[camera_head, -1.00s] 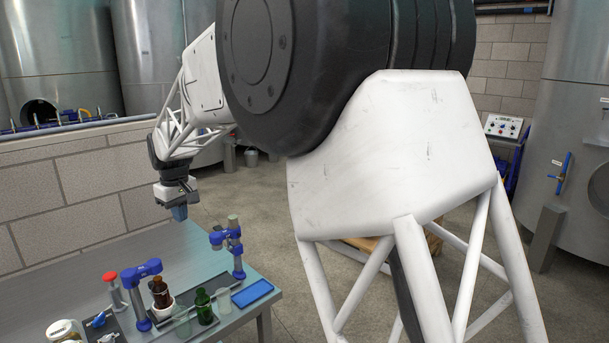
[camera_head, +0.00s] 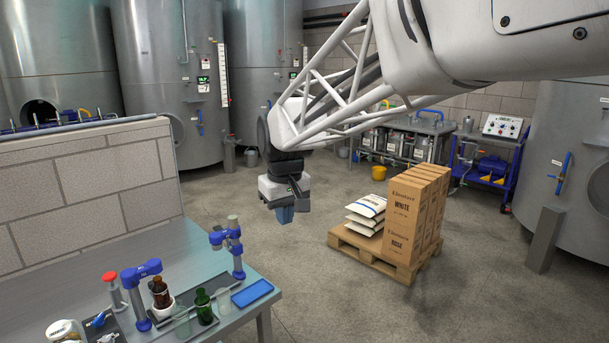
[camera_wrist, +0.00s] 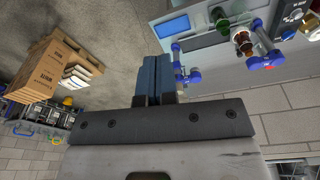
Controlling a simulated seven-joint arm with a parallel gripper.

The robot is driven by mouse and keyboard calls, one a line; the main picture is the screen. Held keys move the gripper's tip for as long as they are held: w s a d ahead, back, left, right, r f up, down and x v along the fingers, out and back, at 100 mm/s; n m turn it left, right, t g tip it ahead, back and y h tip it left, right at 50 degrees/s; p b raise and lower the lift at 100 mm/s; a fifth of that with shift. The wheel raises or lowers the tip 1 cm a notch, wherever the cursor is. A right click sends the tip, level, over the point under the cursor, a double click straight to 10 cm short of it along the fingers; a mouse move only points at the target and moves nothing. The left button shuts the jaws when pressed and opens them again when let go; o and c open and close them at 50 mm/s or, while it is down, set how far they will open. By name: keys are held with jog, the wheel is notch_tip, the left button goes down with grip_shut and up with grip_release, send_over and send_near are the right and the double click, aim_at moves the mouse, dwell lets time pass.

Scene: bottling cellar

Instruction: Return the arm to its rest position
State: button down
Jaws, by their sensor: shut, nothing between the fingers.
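My gripper (camera_head: 285,214) hangs in the air to the right of the steel bench (camera_head: 180,243), above the open floor, with its fingers pointing down. In the wrist view my gripper's blue fingers (camera_wrist: 153,75) lie side by side, shut, with nothing between them. My white lattice forearm reaches in from the upper right and ends at the gripper.
The bench holds a brown bottle (camera_head: 161,294), a green bottle (camera_head: 203,307), blue-armed stands (camera_head: 228,240) and a blue tray (camera_head: 252,293). A pallet (camera_head: 380,257) with cartons (camera_head: 407,213) and sacks (camera_head: 367,211) stands right of my gripper. Steel tanks (camera_head: 166,90) stand behind.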

jog(key=s+d+f+m, duration=0.1)
jog(key=s+d+m, duration=0.2)
jog(key=s+d, duration=1.1)
jog(key=s+d+f+m, duration=0.2)
jog(key=s+d+f, duration=0.1)
jog(key=s, duration=0.4)
jog(key=s+d+f+m+t, duration=0.1)
jog(key=s+d+f, duration=0.3)
jog(key=s+d, duration=0.2)
jog(key=s, duration=0.2)
jog(key=shift+s+f+m+h, duration=0.15)
jog(key=shift+s+m+h, duration=0.15)
jog(key=shift+m, duration=0.1)
